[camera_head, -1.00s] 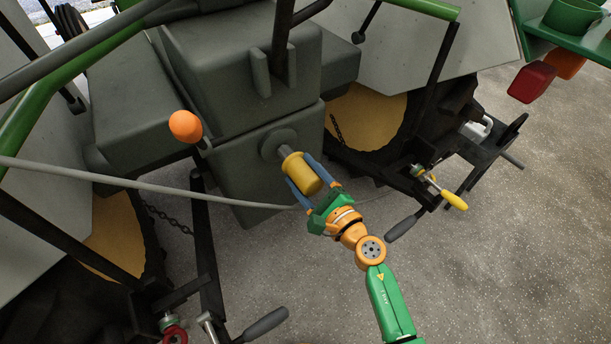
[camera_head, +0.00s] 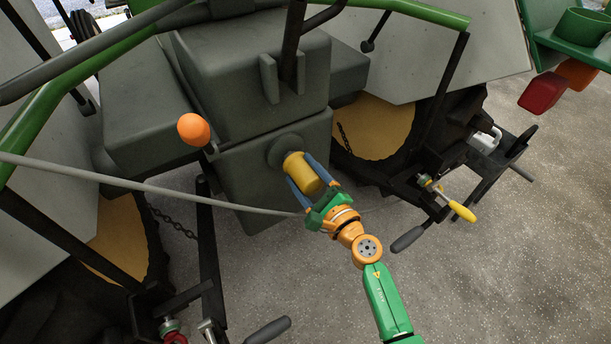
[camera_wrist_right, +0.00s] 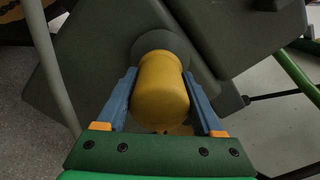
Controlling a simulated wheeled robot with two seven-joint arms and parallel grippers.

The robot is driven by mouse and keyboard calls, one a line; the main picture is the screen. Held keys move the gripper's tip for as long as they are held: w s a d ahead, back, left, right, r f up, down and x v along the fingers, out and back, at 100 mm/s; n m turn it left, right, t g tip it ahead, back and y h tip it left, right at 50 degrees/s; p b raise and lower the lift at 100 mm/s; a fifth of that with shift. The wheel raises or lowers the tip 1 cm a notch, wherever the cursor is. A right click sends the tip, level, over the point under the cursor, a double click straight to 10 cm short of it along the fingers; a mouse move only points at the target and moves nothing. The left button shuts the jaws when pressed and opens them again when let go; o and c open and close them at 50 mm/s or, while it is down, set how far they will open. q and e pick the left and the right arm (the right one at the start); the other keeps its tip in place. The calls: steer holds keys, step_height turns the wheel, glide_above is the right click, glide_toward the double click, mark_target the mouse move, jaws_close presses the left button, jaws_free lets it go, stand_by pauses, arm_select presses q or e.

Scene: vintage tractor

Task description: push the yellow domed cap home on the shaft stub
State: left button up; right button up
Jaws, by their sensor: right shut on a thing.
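The yellow domed cap (camera_head: 303,172) is between the blue fingers of my right gripper (camera_head: 305,186), which is shut on it. In the right wrist view the cap (camera_wrist_right: 161,92) lies between both fingers of the right gripper (camera_wrist_right: 163,108), its far end against the round dark grey boss (camera_wrist_right: 163,44). The boss (camera_head: 284,150) sticks out from the grey housing of the tractor (camera_head: 245,185) in the head view. The shaft stub is hidden by the cap. How far the cap sits on it cannot be seen. My left gripper is not in view.
An orange knob (camera_head: 193,129) stands to the left. A black-gripped lever (camera_head: 408,238) and a yellow-handled part (camera_head: 462,211) are to the right. Open floor (camera_head: 500,280) lies at lower right.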

steer(key=shift+b+x, duration=0.3)
steer(key=shift+x, duration=0.55)
